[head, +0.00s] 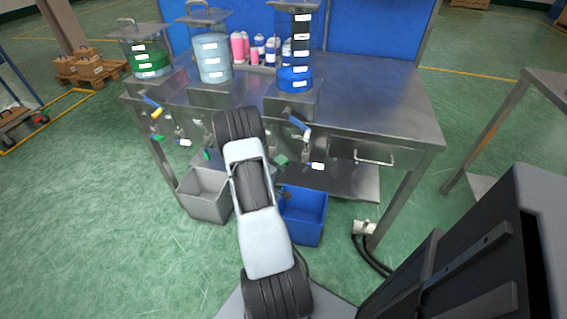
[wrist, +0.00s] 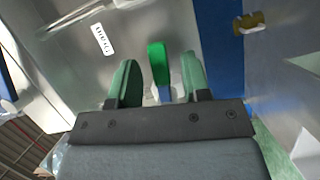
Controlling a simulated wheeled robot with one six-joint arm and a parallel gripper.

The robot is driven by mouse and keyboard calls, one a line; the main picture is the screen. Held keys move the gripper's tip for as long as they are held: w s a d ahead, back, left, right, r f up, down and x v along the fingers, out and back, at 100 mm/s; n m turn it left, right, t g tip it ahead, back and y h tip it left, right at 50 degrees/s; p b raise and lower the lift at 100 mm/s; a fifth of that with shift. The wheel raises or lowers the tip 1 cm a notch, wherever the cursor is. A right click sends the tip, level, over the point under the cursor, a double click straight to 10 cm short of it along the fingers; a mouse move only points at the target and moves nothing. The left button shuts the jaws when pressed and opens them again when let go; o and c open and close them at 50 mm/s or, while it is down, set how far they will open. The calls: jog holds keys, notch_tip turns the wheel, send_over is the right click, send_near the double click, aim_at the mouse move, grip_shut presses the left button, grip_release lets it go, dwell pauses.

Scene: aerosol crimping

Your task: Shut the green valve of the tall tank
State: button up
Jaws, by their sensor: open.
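The tall tank (head: 303,30) stands at the right of the tank row, with blue liquid low inside and a blue-handled valve under it. In the wrist view a bright green valve handle (wrist: 158,62) stands upright between the fingers of my gripper (wrist: 157,78). The gripper is open, one green-padded finger on each side of the handle, with visible gaps. In the head view my arm hides most of the gripper. A muted green patch (head: 280,160) shows beside the arm below the tall tank; I cannot tell whether it is the valve or a finger.
A tank with green liquid (head: 150,62) and one with pale blue liquid (head: 213,60) stand to the left. Below the bench are a grey bin (head: 205,195) and a blue bin (head: 304,214). A brass fitting (wrist: 250,22) is right of the fingers in the wrist view.

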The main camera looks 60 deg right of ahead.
jog(key=shift+s+d, duration=0.1)
jog(key=shift+d, duration=1.05)
grip_shut()
